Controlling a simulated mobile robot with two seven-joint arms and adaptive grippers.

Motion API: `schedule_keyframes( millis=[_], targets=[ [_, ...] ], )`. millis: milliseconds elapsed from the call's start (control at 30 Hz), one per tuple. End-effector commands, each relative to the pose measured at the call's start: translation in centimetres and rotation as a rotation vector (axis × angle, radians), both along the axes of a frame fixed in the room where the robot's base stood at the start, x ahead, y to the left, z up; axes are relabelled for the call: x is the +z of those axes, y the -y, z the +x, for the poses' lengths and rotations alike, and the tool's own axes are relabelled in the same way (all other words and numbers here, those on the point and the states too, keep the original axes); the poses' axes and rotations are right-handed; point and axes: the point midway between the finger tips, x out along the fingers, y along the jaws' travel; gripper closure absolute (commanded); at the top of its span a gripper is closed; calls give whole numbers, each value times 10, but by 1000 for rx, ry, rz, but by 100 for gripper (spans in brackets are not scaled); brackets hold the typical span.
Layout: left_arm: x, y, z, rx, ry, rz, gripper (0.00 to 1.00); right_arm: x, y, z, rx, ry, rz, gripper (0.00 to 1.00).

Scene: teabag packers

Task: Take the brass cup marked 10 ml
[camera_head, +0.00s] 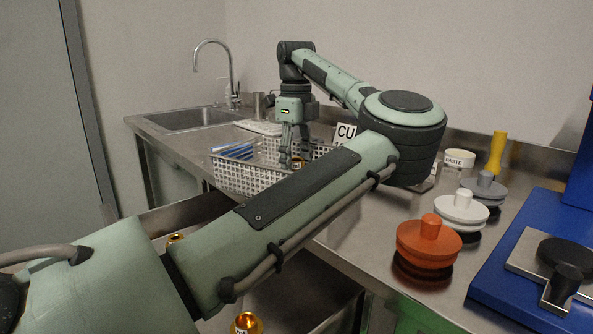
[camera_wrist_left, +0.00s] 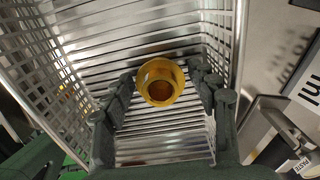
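A brass cup (camera_wrist_left: 160,82) with an open round mouth shows in the left wrist view between the fingertips of my left gripper (camera_wrist_left: 162,78). Its marking cannot be read from here. In the head view my left gripper (camera_head: 290,163) points down into the white perforated basket (camera_head: 245,180), and a bit of brass (camera_head: 298,162) shows beside its fingers. The fingers look apart, one on each side of the cup, with narrow gaps. Two other brass pieces, one (camera_head: 175,238) behind my arm and one (camera_head: 246,323) at the bottom edge, are partly visible. My right gripper is out of view.
Basket walls stand close around my left gripper. A card reading "CU" (camera_head: 346,132) stands behind my arm. An orange knobbed weight (camera_head: 429,243), a white one (camera_head: 461,210), a grey one (camera_head: 484,188) and a blue machine (camera_head: 530,265) are to the right. A sink (camera_head: 185,118) is behind left.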

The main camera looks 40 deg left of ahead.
Motion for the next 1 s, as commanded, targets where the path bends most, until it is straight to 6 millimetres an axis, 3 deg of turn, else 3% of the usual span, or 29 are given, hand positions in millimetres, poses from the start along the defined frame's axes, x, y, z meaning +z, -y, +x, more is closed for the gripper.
schedule_keyframes(
  millis=[33,367,733,1000],
  targets=[
    [0,0,0,0,0,0,47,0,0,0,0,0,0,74],
    [0,0,0,0,0,0,87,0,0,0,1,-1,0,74],
    [7,0,0,-1,1,0,87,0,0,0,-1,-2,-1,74],
    [45,-4,-3,2,3,2,87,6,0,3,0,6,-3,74]
  ],
)
